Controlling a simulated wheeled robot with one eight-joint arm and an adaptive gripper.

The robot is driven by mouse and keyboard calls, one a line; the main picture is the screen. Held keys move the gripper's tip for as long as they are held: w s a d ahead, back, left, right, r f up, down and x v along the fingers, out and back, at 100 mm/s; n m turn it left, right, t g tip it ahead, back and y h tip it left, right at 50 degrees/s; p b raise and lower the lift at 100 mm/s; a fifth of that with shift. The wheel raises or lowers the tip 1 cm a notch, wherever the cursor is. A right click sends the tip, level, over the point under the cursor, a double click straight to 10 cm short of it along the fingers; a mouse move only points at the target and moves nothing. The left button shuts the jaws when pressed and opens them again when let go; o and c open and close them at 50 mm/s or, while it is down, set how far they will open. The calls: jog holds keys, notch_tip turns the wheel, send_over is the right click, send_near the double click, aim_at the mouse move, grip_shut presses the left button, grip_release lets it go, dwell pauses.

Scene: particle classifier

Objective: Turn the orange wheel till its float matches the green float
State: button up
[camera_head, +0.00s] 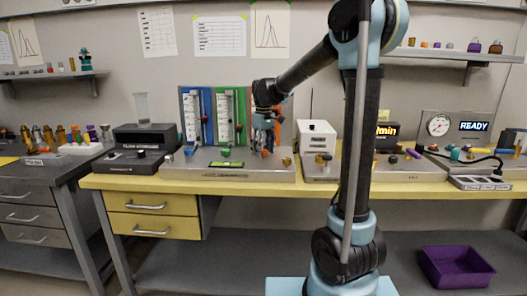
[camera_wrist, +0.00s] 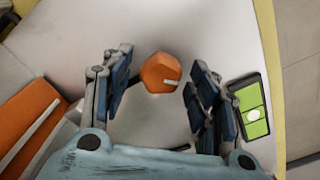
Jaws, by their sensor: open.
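The orange wheel (camera_wrist: 160,73) is a faceted knob with a pale mark on its side. In the wrist view it lies between the two blue-padded fingers of my gripper (camera_wrist: 158,66), which is open, with visible gaps on both sides. In the head view my gripper (camera_head: 264,143) points down just above the orange wheel (camera_head: 265,154) on the bench unit. The orange panel (camera_head: 287,132) is mostly hidden behind my arm; part of it shows in the wrist view (camera_wrist: 30,118). The green panel (camera_head: 240,112) has a white scale, but its float is too small to read.
A blue panel (camera_head: 204,110) stands left of the green one. A green wheel (camera_head: 225,153), a blue wheel (camera_head: 188,150) and a lit green display (camera_head: 227,164) are on the grey base (camera_head: 205,174). A white box (camera_head: 317,135) stands close on the right.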

aim_at(263, 150)
jog(key=shift+c, duration=0.3)
jog(key=c, duration=1)
jog(key=shift+m, duration=0.5)
jog(key=o, duration=1.1)
jog(key=shift+c, duration=0.2)
notch_tip(263, 150, up, 12)
